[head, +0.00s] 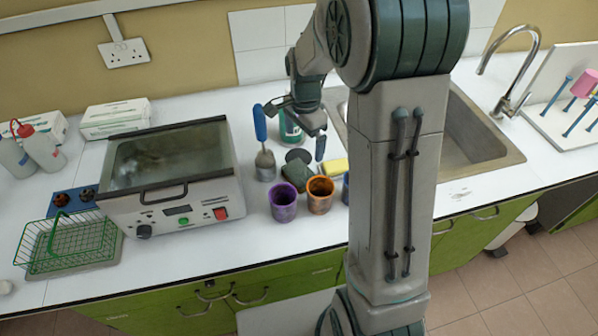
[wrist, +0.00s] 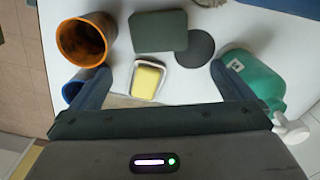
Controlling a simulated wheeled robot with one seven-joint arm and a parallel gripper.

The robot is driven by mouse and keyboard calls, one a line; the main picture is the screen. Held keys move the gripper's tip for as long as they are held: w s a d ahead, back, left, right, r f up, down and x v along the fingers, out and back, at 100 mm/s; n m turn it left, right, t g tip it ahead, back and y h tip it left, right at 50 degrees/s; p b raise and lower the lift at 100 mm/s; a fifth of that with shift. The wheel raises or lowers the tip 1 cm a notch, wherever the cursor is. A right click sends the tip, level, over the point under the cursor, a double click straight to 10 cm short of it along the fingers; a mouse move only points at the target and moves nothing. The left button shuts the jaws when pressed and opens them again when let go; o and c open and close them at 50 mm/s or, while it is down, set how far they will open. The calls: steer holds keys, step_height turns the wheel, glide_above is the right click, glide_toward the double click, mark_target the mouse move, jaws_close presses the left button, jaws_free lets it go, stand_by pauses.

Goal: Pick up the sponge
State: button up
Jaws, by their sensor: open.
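The yellow sponge (wrist: 149,79) lies in a small white dish (wrist: 137,92) in the wrist view. It sits between my gripper's two blue-grey fingers and touches neither in the picture. In the head view the sponge (head: 335,167) shows only partly, beside my column. My gripper (wrist: 159,66) is open and empty, pointing down over the counter. In the head view my gripper (head: 298,128) hangs above the sponge area, among the cups and the green bottle.
An orange-rimmed cup (wrist: 82,42) and a blue cup (wrist: 72,88) stand near the left finger. A green bottle (wrist: 255,80) is close to the right finger. A dark green pad (wrist: 158,31) and a dark disc (wrist: 195,47) lie beyond. A purple cup (head: 283,201) stands near the counter edge.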

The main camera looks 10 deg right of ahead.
mark_target(303, 170)
step_height(303, 170, down, 12)
steer(key=shift+f+p, duration=0.15)
steer(key=shift+p, duration=0.75)
steer(key=c, duration=0.9)
steer(key=shift+o, duration=0.2)
steer(key=shift+w+r, duration=0.1)
steer(key=shift+r, duration=0.1)
step_height(303, 170, up, 18)
steer(key=b, duration=0.2)
steer(key=shift+f, duration=0.15)
steer(key=shift+o, duration=0.7)
